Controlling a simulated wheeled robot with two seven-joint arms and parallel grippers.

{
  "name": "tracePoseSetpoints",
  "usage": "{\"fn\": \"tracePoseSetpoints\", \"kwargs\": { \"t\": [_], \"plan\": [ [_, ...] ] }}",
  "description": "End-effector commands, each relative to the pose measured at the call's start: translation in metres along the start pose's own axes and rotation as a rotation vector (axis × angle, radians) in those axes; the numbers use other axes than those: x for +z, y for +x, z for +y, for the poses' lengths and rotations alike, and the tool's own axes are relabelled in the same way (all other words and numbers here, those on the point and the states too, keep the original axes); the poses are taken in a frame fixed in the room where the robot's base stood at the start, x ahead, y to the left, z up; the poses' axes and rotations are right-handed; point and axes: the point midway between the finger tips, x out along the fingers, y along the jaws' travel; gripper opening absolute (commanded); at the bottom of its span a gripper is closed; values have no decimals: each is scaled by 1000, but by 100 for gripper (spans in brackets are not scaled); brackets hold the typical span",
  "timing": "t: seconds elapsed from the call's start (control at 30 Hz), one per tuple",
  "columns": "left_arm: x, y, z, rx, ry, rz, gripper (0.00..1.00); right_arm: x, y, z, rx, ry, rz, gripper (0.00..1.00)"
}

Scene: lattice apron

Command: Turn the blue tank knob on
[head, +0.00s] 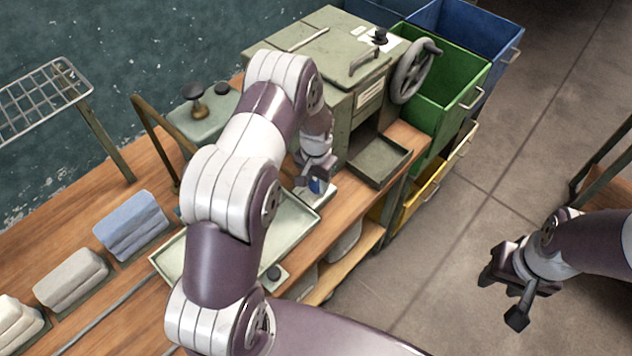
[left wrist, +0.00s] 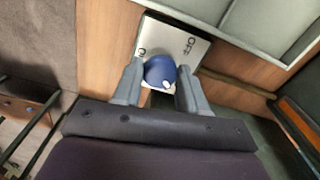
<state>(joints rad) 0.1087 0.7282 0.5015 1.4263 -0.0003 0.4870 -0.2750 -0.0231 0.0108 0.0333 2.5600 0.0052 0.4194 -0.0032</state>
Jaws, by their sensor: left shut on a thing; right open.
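The blue knob (left wrist: 159,71) sits on a white plate (left wrist: 192,47) on the wooden bench. The plate has dark lettering on both sides of the knob; the right one looks like "Off", and the left one is partly hidden. A white dot shows on the knob's near edge, slightly right of its middle. My left gripper (left wrist: 159,84) is shut on the knob, one finger on each side. In the head view the knob (head: 316,187) is partly hidden under my left gripper (head: 317,180). My right gripper (head: 501,299) is open and empty over the floor.
A green machine (head: 325,50) with a handwheel (head: 411,72) stands behind the knob. A shallow tray (head: 382,160) and a pale tray (head: 298,225) flank the plate. Green (head: 450,85) and blue (head: 480,25) bins stand right. Folded cloths (head: 131,226) lie left.

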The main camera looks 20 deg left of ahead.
Motion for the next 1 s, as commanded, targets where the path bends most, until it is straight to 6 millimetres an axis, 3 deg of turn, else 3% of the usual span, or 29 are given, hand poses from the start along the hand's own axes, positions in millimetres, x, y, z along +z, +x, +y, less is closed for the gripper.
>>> {"fn": "tracePoseSetpoints", "kwargs": {
  "t": [0.4, 0.93, 0.97, 1.0],
  "plan": [
    [-3, -2, -1, -3, 165, 9, 11, 1, 5, 0, 0, 0, 0, 43],
    [-3, -2, -1, -4, 185, 10, 11, 1, 6, 0, 0, 0, 0, 43],
    [-3, -2, -1, -4, 185, 9, 48, 1, 6, 0, 0, 0, 0, 43],
    [-3, -2, -1, -3, 185, 9, 61, 1, 6, 0, 0, 0, 0, 43]
  ]
}}
